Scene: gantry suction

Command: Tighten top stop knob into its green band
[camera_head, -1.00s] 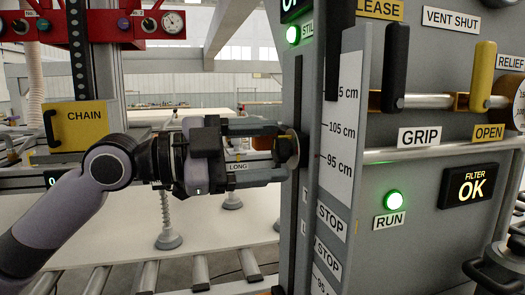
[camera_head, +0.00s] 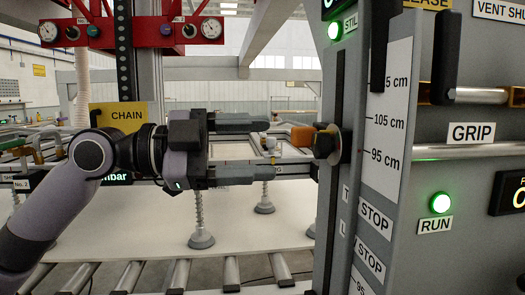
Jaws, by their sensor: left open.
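A dark round stop knob (camera_head: 325,144) sits on the slotted rail (camera_head: 333,190) at the left edge of the grey panel. It stands beside the white scale (camera_head: 388,125), between the 105 cm and 95 cm marks. An orange block (camera_head: 303,136) shows just left of the knob. My left gripper (camera_head: 268,149) is open and empty, its two fingers pointing right at the knob's height. A clear gap separates the fingertips from the knob. I cannot make out a green band. Two STOP labels (camera_head: 376,220) are lower on the panel. My right gripper is not in view.
The grey panel fills the right side, with a GRIP label (camera_head: 471,133), a horizontal bar (camera_head: 470,151) and a lit green RUN lamp (camera_head: 440,203). A yellow CHAIN box (camera_head: 117,115) stands behind my left arm. A white sheet (camera_head: 150,215) lies over rollers below.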

